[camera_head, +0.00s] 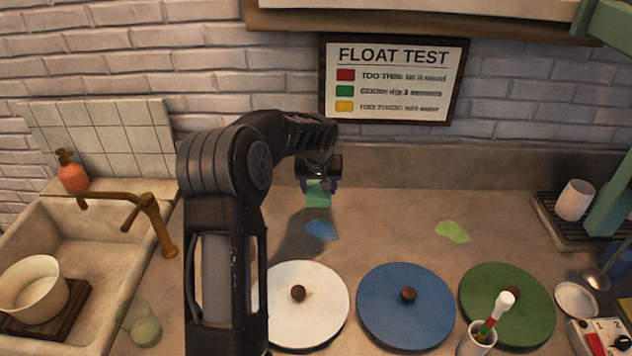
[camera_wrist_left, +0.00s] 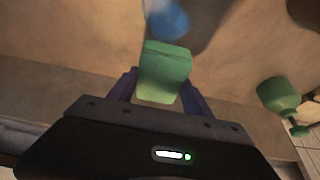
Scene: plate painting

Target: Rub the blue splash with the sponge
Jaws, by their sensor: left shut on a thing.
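The blue splash (camera_head: 322,230) is a small flat patch on the counter, in front of my left gripper in the head view. It also shows at the top of the left wrist view (camera_wrist_left: 168,18). The green sponge (camera_head: 318,194) is held in my left gripper (camera_head: 318,184). I cannot tell whether the sponge touches the counter. My right gripper is not in view.
A green splash (camera_head: 453,232) lies to the right. White (camera_head: 305,320), blue (camera_head: 405,325) and green (camera_head: 508,285) round lids with knobs stand along the front. A sink (camera_head: 100,250) with a brass tap (camera_head: 145,210) is at left. A drying rack (camera_head: 560,225) stands at right.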

